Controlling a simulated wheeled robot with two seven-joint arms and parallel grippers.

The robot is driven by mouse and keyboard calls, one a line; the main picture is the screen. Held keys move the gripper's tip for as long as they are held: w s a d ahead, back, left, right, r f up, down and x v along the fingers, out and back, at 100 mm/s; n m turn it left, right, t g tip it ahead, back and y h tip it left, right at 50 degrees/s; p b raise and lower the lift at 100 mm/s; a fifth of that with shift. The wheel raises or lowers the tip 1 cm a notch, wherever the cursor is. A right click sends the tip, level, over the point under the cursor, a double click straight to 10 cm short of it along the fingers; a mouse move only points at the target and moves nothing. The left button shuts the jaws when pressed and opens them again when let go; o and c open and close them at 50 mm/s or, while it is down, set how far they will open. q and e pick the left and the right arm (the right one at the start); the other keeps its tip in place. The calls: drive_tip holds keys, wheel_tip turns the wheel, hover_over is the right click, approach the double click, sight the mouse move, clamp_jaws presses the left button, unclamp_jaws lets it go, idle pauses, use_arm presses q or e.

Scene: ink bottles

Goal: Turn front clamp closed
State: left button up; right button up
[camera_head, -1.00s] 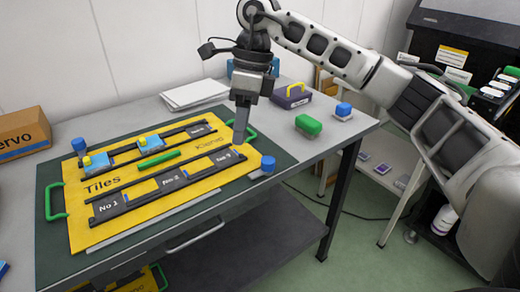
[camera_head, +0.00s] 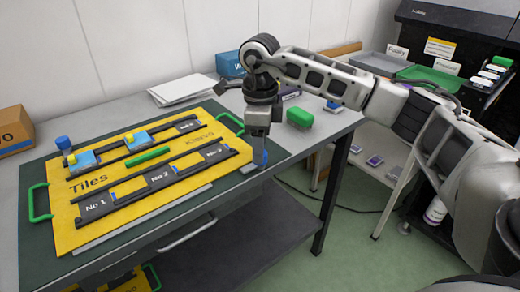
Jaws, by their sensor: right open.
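The yellow board (camera_head: 160,210) marked "Tiles" lies on the dark green mat. The front clamp (camera_head: 261,159), with a blue knob and a grey base, sits at the board's right front corner near the table edge. My right gripper (camera_head: 257,160) points straight down over it with its fingers at the knob. It is open, and it hides much of the knob. I cannot tell whether the fingers touch it or which way the clamp is turned. Another blue-knobbed clamp (camera_head: 64,144) stands at the board's left back. My left gripper is out of view.
A green block (camera_head: 300,116) stands right of my right gripper. White papers (camera_head: 184,89) lie behind the board, and a cardboard box (camera_head: 14,130) is at the left. The table's front edge is close to the clamp.

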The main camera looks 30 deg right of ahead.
drive_tip(key=shift+f, duration=1.05)
drive_tip(key=c, duration=1)
drive_tip(key=shift+o, duration=0.2)
